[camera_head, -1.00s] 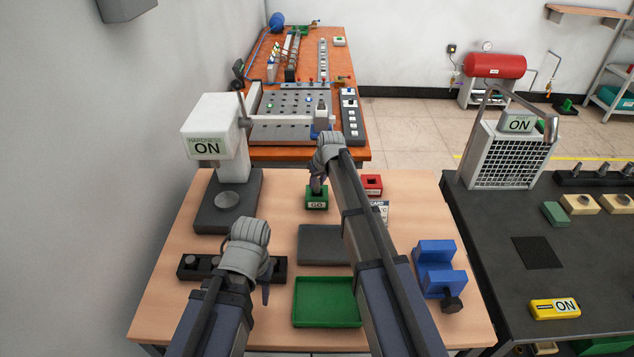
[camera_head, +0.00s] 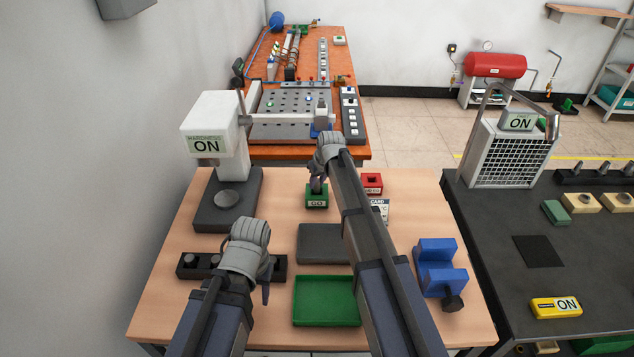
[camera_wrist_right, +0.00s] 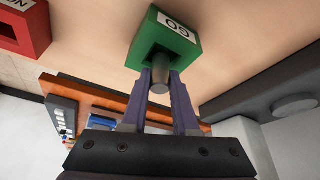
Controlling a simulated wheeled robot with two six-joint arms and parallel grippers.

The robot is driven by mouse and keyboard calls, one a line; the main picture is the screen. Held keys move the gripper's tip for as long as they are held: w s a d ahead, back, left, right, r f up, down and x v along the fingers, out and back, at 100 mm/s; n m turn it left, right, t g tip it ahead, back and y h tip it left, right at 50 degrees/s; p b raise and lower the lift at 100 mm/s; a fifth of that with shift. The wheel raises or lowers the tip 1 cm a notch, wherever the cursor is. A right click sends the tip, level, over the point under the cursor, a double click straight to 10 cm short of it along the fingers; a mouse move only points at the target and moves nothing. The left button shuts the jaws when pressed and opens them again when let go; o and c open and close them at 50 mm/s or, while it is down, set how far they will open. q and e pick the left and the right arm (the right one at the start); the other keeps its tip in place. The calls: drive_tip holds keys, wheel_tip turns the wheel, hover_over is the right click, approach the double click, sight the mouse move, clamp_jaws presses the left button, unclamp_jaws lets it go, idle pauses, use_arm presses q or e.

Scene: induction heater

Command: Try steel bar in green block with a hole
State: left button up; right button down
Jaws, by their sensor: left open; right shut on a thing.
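The green block (camera_head: 317,203), marked GO, sits on the wooden table; it also shows in the right wrist view (camera_wrist_right: 187,50). My right gripper (camera_head: 318,186) is right above it. In the right wrist view, its two fingers (camera_wrist_right: 160,88) are shut on the grey steel bar (camera_wrist_right: 160,72). The bar lines up with the block's dark hole, and its far end appears at or inside the opening; how deep I cannot tell. The head view mostly hides the bar behind the gripper. My left gripper (camera_head: 266,293) is open and empty near the black holder.
A red block (camera_head: 372,184) and a card (camera_head: 380,211) stand right of the green block. A grey plate (camera_head: 321,243), green tray (camera_head: 326,301), black holder (camera_head: 205,269), blue vise-like block (camera_head: 436,265) and hardness tester (camera_head: 216,140) share the table.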

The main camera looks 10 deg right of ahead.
use_arm(q)
drive_tip(key=shift+f+b, duration=0.3)
use_arm(e)
drive_tip(key=shift+f, duration=0.35)
drive_tip(key=c, duration=0.6)
unclamp_jaws()
use_arm(q)
drive_tip(key=shift+r, duration=0.1)
use_arm(e)
drive_tip(key=shift+r, duration=0.1)
use_arm(q)
wheel_tip(320, 180, up, 7)
drive_tip(key=p, duration=0.7)
use_arm(e)
drive_tip(key=v, duration=0.7)
drive_tip(key=shift+r, duration=0.25)
drive_tip(key=shift+s, duration=0.1)
drive_tip(key=shift+s, duration=0.1)
